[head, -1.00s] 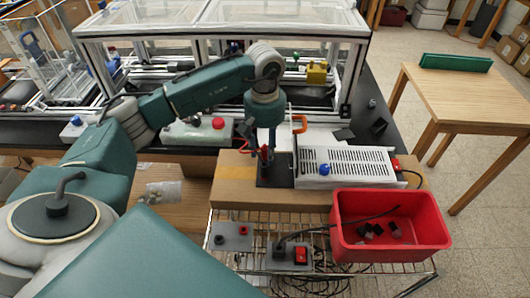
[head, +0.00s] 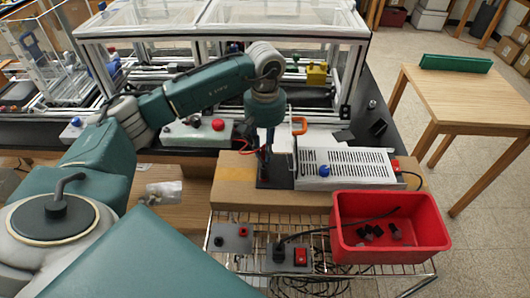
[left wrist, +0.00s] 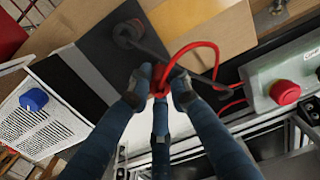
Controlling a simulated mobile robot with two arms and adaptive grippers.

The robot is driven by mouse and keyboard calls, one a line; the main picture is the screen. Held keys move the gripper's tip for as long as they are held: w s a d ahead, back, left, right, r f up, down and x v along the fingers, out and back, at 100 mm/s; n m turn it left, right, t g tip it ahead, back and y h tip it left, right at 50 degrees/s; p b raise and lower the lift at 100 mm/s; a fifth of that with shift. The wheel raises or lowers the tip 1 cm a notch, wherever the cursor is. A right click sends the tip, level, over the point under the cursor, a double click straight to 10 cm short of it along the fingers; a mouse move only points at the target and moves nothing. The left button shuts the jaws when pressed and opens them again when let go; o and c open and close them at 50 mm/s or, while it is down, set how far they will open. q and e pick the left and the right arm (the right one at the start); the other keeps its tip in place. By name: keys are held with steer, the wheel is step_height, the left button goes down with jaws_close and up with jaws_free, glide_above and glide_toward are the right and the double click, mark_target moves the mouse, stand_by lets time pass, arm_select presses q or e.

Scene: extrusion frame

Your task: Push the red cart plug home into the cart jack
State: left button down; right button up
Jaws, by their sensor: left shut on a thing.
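My left gripper (head: 266,158) is above the dark plate at the left end of the vented white box. In the left wrist view its blue fingertips (left wrist: 160,82) are shut on the red cart plug (left wrist: 159,88), whose red cable (left wrist: 205,45) loops away to the right. The plug is over or near the dark plate (left wrist: 105,45); I cannot tell whether it touches anything. The fingers hide its tip. A grey panel (head: 233,244) on the wire cart carries a black and a red round fitting; I cannot tell which part is the cart jack. My right gripper is not in view.
The vented white box (head: 345,168) with a blue knob stands right of my gripper on a wooden board. A red bin (head: 389,258) with loose dark parts is in front. A framed enclosure (head: 225,25) stands behind.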

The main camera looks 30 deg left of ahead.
arm_select(q)
steer(key=shift+r+p, duration=1.2)
steer(key=shift+r, duration=1.55)
